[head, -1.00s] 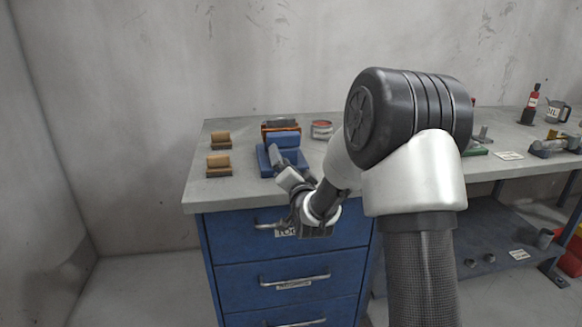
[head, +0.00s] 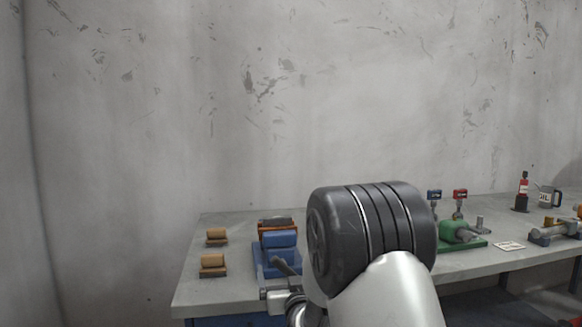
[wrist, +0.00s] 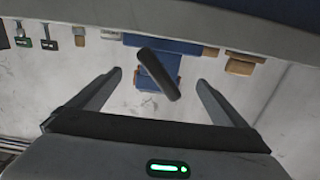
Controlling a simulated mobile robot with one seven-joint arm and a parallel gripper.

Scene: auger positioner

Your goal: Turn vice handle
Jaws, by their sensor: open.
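The blue vice (head: 281,240) stands on the grey bench near its left end. Its dark handle (head: 284,266) slants at the vice's front. In the wrist view the handle (wrist: 157,74) is a dark bar, tilted, in front of the blue vice body (wrist: 175,47). My gripper (wrist: 160,79) is open, with one finger on each side of the handle in the picture. Gaps show between the handle and both fingers; I cannot tell the depth between them. In the head view my forearm hides most of the gripper.
Two wooden blocks (head: 214,260) (head: 216,237) stand left of the vice, and an orange item (head: 276,224) is behind it. A green device (head: 460,236), a white card (head: 509,246), a red bottle (head: 522,190) and a mug (head: 549,195) are farther right.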

